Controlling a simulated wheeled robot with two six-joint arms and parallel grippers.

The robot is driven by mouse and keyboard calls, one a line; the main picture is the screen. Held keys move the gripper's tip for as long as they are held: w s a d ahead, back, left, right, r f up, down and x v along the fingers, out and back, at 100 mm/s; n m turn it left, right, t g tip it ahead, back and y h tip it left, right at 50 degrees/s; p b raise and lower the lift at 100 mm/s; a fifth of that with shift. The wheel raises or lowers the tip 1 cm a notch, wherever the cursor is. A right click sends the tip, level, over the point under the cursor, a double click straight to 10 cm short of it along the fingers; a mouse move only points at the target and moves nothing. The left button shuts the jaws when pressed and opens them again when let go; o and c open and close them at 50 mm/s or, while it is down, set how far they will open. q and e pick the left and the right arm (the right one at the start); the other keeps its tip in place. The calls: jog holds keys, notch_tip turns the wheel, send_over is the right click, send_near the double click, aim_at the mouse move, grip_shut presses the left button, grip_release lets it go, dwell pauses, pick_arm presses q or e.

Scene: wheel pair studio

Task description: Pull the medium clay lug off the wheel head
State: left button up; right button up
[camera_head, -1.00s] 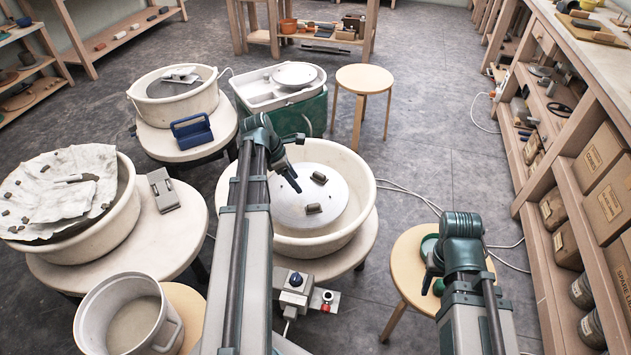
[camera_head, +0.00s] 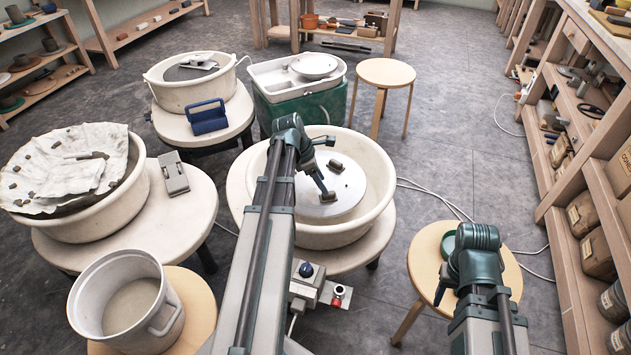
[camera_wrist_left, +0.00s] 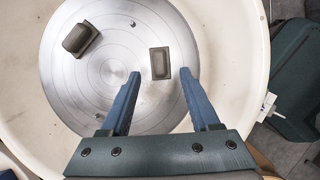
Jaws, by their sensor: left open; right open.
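The round silver wheel head (camera_head: 352,190) sits inside a cream basin. Two grey-brown clay lugs stand on it: a far lug (camera_head: 336,167) and a near lug (camera_head: 327,197). I cannot tell for sure which is the medium one. In the left wrist view, one lug (camera_wrist_left: 160,63) lies between and just past my blue fingertips, and a taller-looking lug (camera_wrist_left: 80,40) is at upper left. My left gripper (camera_head: 321,186) is open above the near lug, not shut on it. My right gripper (camera_head: 440,293) is open and empty over a stool, its fingers partly hidden.
The basin's raised rim (camera_head: 392,215) surrounds the wheel head. Small studs (camera_wrist_left: 131,25) stick up from the disc. A wooden stool (camera_head: 505,285) with a green ring is on the right.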

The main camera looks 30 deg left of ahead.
pick_arm(q)
jog(key=b+x, duration=0.3)
jog(key=x, duration=0.2)
jog(key=shift+f+b, duration=0.1)
jog(key=shift+b, duration=0.2)
grip_shut()
dwell(2.0)
